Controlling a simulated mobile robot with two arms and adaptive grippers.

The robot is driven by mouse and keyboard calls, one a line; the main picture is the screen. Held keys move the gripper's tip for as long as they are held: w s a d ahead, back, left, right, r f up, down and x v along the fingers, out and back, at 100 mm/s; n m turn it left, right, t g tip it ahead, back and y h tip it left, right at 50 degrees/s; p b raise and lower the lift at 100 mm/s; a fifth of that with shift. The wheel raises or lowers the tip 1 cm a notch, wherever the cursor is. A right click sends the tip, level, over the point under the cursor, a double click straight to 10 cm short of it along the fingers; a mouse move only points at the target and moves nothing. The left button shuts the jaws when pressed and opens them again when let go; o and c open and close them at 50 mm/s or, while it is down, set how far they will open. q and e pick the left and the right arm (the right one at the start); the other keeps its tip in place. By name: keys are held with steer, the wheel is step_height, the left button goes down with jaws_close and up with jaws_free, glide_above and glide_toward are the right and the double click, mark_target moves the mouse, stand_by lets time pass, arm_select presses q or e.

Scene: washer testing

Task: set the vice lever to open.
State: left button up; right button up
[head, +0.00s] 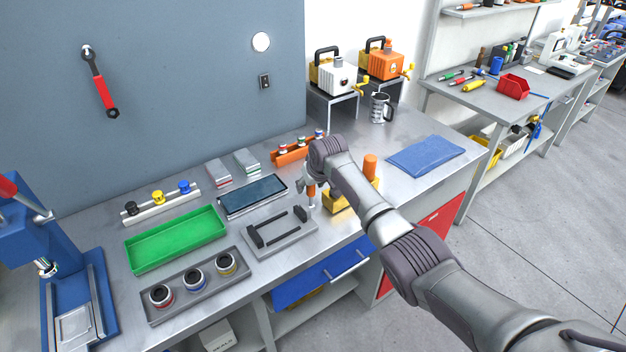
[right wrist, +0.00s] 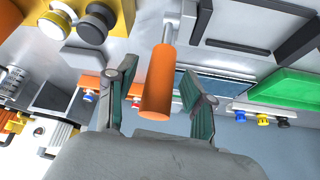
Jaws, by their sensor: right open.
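The vice is a grey plate with black jaws (head: 287,243) at the front middle of the bench in the head view. Its lever, an orange handle (right wrist: 158,85) on a metal rod, shows in the right wrist view. In the head view the orange handle (head: 311,192) is partly hidden at the right side of the vice. My right gripper (right wrist: 160,88) is open, with a finger on each side of the handle. A gap shows on both sides in the wrist view. My left gripper is not in view.
A yellow box with an orange cylinder (head: 370,165) stands close right of my gripper, partly behind my arm. A green tray (head: 176,238), a dark blue panel (head: 252,194) and a tray of several round parts (head: 197,284) lie left. A blue cloth (head: 424,155) lies right.

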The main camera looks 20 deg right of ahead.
steer(key=v, duration=1.1)
steer(key=shift+r, duration=0.3)
steer(key=shift+s, duration=0.1)
